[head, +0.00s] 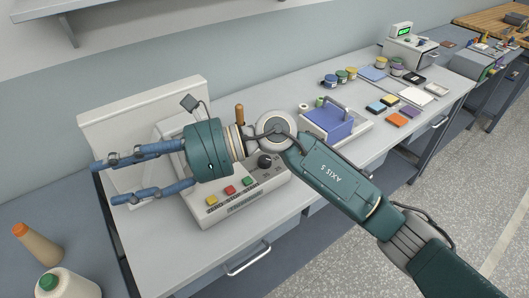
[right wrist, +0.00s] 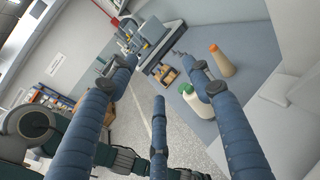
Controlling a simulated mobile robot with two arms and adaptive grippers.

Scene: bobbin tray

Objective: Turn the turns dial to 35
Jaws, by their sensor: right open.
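A light grey machine (head: 240,207) stands on the bench in the head view, with yellow, red and green buttons (head: 229,190) along its front. A black round knob (head: 265,161), which looks like the turns dial, sits at the right of its panel; its marks are too small to read. My right gripper (head: 106,182) is open and empty above the machine's left part, its blue fingers pointing left, away from the knob. My wrist hides part of the panel. The right wrist view shows the spread fingers (right wrist: 155,82) with nothing between them. My left gripper is not in view.
A cream cone (head: 38,246) and a white bottle-like spool with a green top (head: 66,284) stand at lower left. A blue bin (head: 327,122) stands right of the machine. Small jars (head: 341,77) and coloured pads (head: 396,119) lie farther along the bench.

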